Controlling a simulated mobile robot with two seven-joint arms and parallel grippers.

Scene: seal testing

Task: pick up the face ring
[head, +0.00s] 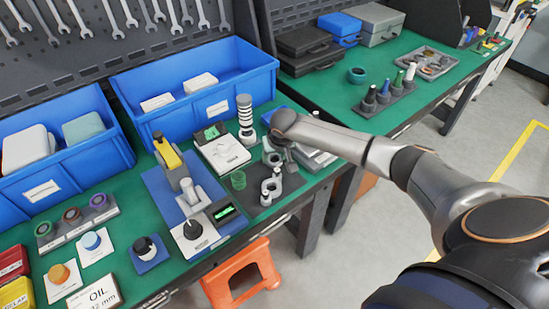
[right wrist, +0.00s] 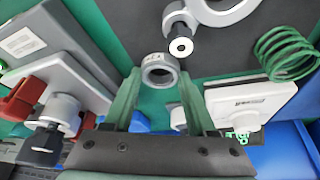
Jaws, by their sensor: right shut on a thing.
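The face ring (right wrist: 160,70) is a small grey ring with dark lettering on its rim. In the right wrist view it sits between the two green fingertips of my right gripper (right wrist: 158,84), which is shut on it. In the head view my right gripper (head: 284,158) is over the dark mat at the right end of the near green bench. The ring is hard to make out there beside the gripper. I cannot tell whether the ring is clear of the surface. My left gripper is in neither view.
A grey fixture with round openings (head: 270,188) stands close in front of the gripper. A green spring (head: 238,180), a stack of rings on a post (head: 245,118) and a white instrument (head: 221,150) are to its left. Blue bins (head: 215,107) line the back.

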